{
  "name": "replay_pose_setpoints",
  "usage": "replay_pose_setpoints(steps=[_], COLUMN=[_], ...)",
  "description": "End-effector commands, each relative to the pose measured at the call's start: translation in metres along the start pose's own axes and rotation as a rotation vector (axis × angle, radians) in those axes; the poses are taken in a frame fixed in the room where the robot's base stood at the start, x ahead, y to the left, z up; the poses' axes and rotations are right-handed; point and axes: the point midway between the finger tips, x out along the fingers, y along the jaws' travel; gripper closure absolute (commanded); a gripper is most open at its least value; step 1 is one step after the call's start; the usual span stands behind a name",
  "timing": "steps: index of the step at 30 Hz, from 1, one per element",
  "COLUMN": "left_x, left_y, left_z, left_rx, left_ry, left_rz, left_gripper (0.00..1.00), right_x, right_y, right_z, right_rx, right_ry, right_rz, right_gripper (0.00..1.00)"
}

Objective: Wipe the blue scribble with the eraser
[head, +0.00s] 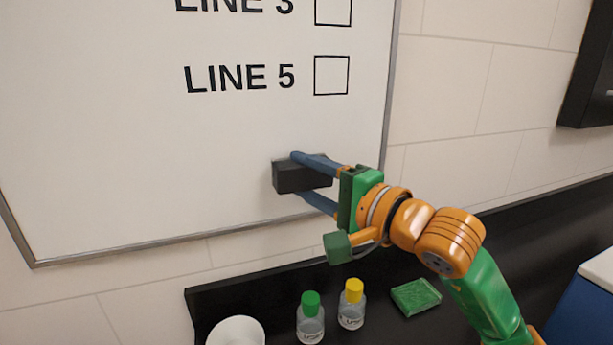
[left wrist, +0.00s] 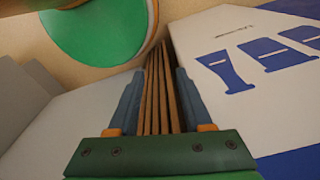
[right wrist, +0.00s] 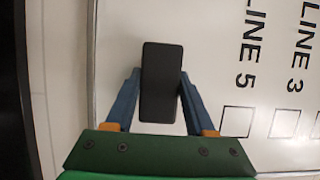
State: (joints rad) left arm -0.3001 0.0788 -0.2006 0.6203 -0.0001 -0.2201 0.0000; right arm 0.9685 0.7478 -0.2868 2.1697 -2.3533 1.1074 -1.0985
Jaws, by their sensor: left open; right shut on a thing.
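The black eraser (head: 298,177) is between the fingers of my right gripper (head: 314,181), which is shut on it. It is at the lower right of the whiteboard (head: 130,150), below the "LINE 5" label; I cannot tell whether it touches the surface. The eraser (right wrist: 161,82) also shows upright in the right wrist view between both fingers. No blue scribble is visible; the board behind the eraser is hidden. My left gripper (left wrist: 158,85) is open, seen only in the left wrist view, away from the board.
A black counter (head: 540,225) runs below the board. On it are a green-capped bottle (head: 310,320), a yellow-capped bottle (head: 352,305), a green sponge-like pad (head: 416,297) and a white bowl (head: 236,331). A blue box (head: 590,310) stands at right.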

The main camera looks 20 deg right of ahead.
Motion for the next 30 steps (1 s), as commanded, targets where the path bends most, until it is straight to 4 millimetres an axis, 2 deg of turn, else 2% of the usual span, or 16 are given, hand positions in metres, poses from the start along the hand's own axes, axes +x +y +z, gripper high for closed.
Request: replay_pose_setpoints(steps=[30], left_x=[-0.004], left_y=[-0.001], left_z=[0.000], left_rx=[0.000], left_ry=[0.000], left_rz=[-0.001], left_gripper=[0.50], right_x=[0.016], right_y=[0.000], right_z=[-0.007], right_rx=[0.001], right_ry=[0.000], right_rz=[0.000], right_gripper=[0.90])
